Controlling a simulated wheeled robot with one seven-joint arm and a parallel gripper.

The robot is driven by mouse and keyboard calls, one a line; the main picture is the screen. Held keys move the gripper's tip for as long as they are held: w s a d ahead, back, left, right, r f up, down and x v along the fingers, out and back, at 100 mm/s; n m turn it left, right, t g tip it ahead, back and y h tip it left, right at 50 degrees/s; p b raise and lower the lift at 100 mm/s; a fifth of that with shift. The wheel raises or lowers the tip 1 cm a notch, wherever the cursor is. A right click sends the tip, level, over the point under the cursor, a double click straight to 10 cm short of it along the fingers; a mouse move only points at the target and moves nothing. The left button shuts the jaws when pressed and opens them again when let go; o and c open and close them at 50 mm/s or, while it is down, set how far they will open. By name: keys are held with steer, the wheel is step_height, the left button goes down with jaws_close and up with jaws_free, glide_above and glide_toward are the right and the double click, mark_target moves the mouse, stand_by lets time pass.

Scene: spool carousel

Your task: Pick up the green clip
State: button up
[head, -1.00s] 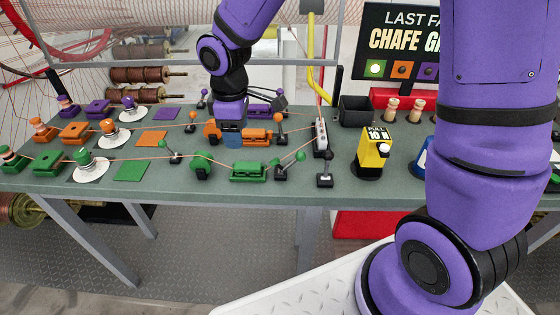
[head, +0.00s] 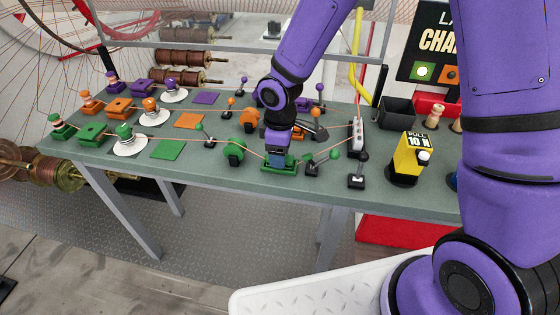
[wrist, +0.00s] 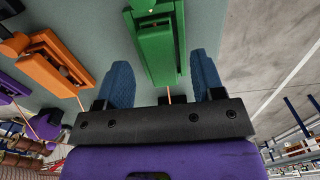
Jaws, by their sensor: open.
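The green clip (head: 268,165) sits on the grey-green bench near its front edge, partly hidden by my gripper. In the wrist view the green clip (wrist: 158,42) lies ahead of and between the two blue fingers. My gripper (head: 279,155) points down right over the clip; its fingers (wrist: 162,78) stand apart, with one on each side of the clip's line. Nothing is held. I cannot tell whether the fingertips reach down beside the clip or stay just above it.
A green roller (head: 233,151) stands close left of the clip, and a small black-based lever (head: 312,169) close right. An orange clip (wrist: 58,62) lies behind. A white upright block (head: 357,134) and a yellow pull gauge (head: 408,158) stand farther right. Thin wires run along the bench.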

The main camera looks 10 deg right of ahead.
steer(key=shift+f, duration=0.8)
steer(key=shift+c, duration=0.3)
steer(key=c, duration=1)
steer(key=shift+o, duration=0.2)
steer(key=shift+a+r, duration=0.1)
